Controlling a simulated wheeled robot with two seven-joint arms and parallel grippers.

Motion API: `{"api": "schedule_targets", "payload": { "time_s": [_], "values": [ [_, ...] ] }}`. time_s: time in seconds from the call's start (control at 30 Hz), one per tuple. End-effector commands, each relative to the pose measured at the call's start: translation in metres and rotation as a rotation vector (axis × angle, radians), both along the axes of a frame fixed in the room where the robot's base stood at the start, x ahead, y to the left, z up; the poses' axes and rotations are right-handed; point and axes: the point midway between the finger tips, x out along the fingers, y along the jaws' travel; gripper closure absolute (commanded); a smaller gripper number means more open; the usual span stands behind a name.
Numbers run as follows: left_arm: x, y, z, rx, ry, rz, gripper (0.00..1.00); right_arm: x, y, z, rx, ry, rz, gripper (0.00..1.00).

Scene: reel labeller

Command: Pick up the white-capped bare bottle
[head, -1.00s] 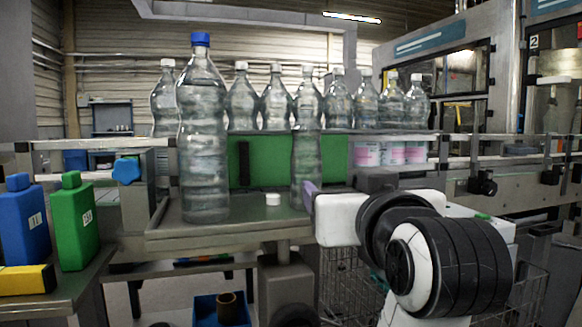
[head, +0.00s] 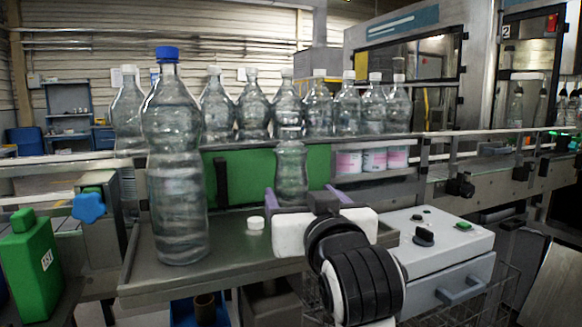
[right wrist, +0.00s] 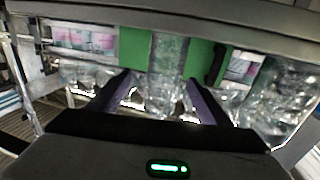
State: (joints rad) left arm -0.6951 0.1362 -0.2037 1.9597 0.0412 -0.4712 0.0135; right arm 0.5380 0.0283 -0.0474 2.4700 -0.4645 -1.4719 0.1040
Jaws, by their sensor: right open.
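A clear bare bottle (head: 291,172) with a white cap stands upright on the grey ledge, in front of the green panel. In the right wrist view the clear bottle (right wrist: 168,58) stands ahead, between the lines of my two fingers. My right gripper (head: 301,191) is open at the bottle's lower part, with one purple finger to each side of it. It also shows open in the right wrist view (right wrist: 158,80). I cannot tell whether the fingers touch the bottle. The gripper hides the bottle's base. My left gripper is not in view.
A large blue-capped bottle (head: 177,170) stands left on the ledge (head: 225,262). A loose white cap (head: 255,223) lies between the bottles. A grey control box (head: 440,250) stands right, a green jug (head: 30,265) at far left.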

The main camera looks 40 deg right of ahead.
Motion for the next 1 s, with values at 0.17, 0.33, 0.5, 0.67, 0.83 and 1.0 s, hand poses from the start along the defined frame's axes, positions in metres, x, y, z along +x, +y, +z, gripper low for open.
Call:
{"api": "schedule_targets", "payload": {
  "time_s": [0.17,0.33,0.5,0.67,0.83,1.0],
  "values": [
    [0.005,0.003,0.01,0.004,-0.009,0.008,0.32,0.001,-0.001,0.001,0.0,0.001,0.003,0.28],
    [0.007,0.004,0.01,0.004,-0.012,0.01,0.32,0.016,-0.004,0.0,-0.002,0.001,0.003,0.28],
    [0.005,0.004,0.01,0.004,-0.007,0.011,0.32,0.041,-0.011,0.001,-0.002,0.002,0.003,0.28],
    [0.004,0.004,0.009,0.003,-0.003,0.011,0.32,0.051,-0.016,0.001,-0.001,0.0,0.003,0.28],
    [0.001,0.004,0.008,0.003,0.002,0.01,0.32,0.052,-0.016,0.001,0.0,-0.001,0.004,0.28],
    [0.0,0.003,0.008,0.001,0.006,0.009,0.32,0.051,-0.016,0.001,0.0,0.0,0.004,0.5]
  ]
}}
